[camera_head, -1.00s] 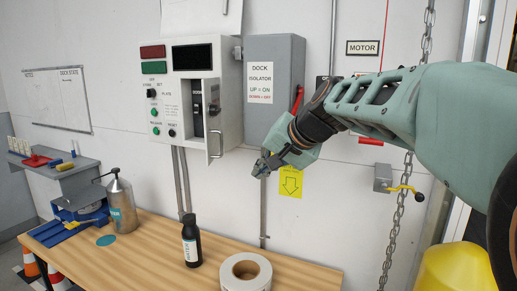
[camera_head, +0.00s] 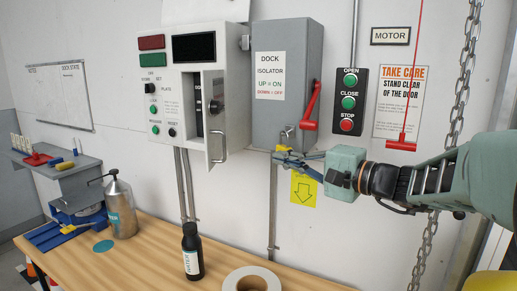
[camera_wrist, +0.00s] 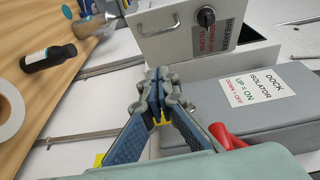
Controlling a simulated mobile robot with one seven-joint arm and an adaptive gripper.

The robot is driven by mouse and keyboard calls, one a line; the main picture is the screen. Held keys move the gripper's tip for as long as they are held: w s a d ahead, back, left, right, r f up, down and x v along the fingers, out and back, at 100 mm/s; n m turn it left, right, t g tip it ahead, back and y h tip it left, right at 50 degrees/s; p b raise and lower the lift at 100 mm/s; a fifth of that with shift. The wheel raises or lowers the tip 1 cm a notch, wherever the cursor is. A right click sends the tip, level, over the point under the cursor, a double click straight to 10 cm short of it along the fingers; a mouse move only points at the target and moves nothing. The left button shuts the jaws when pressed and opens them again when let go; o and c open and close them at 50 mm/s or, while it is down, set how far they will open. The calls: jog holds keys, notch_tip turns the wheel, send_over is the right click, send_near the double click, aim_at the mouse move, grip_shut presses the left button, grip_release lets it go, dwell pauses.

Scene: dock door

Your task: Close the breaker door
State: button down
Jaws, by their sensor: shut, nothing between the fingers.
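The breaker door (camera_head: 215,118) is a small pale grey door with a bar handle (camera_head: 220,145), on the lower right of the control panel. It stands swung outward, with part of the dark compartment (camera_head: 198,105) showing at its left. In the wrist view the door (camera_wrist: 165,35) is just beyond the fingertips, with a black knob (camera_wrist: 206,17) and a red-lettered label. My gripper (camera_head: 279,154) is shut and empty, right of the door and under the isolator box. It also shows in the wrist view (camera_wrist: 157,75). I cannot tell whether it touches the door.
The grey isolator box (camera_head: 285,110) with a red lever (camera_head: 312,105) is beside the panel. A button station (camera_head: 348,100) and a hanging chain (camera_head: 460,100) are further right. The wooden bench (camera_head: 150,255) below holds a black bottle (camera_head: 192,250), a tape roll (camera_head: 252,280) and a metal flask (camera_head: 120,208).

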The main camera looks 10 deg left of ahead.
jog(key=s+a+p+x, duration=0.1)
jog(key=s+p+x, duration=0.1)
jog(key=x, duration=1)
jog(key=shift+a+r+p, duration=0.3)
jog(key=shift+a+p, duration=0.15)
jog(key=shift+w+a+f+b, duration=0.1)
jog(key=shift+b, duration=0.35)
jog(key=shift+a+m+t+b, duration=0.3)
jog(key=shift+a+t+b, duration=0.1)
jog(key=shift+b, duration=0.5)
